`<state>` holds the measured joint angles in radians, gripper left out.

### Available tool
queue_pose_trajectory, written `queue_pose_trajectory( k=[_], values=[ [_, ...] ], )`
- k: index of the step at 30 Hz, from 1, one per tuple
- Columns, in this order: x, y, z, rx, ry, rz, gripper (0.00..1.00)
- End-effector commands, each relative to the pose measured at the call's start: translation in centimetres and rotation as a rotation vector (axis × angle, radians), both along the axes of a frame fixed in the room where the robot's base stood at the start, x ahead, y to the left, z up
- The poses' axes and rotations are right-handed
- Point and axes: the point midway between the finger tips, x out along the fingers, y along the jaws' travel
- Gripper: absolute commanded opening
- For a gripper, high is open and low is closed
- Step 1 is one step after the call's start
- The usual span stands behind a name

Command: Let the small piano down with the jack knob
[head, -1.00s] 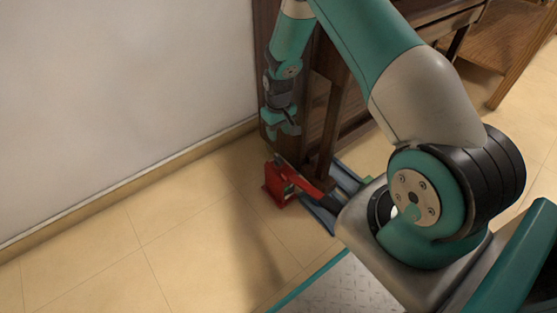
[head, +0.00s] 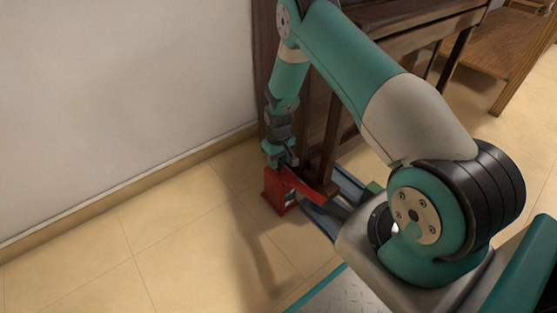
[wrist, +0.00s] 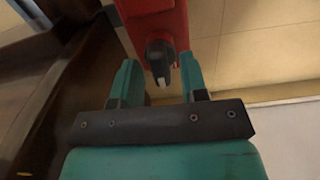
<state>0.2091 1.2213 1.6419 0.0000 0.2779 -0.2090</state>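The small piano (head: 335,110) is dark brown wood and stands by the wall. The red jack (head: 276,190) stands on the floor at its near end, with a red arm reaching toward the piano leg. The jack (wrist: 180,22) shows at the top of the wrist view. Its black knob (wrist: 160,57), with a light mark, lies between and slightly beyond the fingertips. My gripper (wrist: 161,78) is open, with a teal finger on each side of the knob and gaps visible. In the head view my gripper (head: 279,158) points down just above the jack; the knob is hidden there.
A white wall (head: 120,90) with a tan baseboard runs along the left. Blue-grey rails (head: 350,187) lie on the floor beside the jack. A brown wooden bench (head: 490,60) stands at the back right. The tiled floor (head: 170,230) at front left is clear.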

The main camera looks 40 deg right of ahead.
Motion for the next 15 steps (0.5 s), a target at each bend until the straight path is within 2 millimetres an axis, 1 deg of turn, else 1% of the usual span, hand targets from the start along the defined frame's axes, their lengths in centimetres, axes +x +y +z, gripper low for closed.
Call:
queue_pose_trajectory(
  k=[1,4,5,15],
  values=[
    [-0.01,0.0,0.01,0.0,0.0,0.0,0.28],
    [-0.01,0.0,0.02,0.0,0.0,0.0,0.05],
    [-0.01,0.0,0.02,0.0,0.0,0.0,0.0],
    [-0.03,0.0,0.13,0.0,0.001,-0.032,0.0]
  ],
)
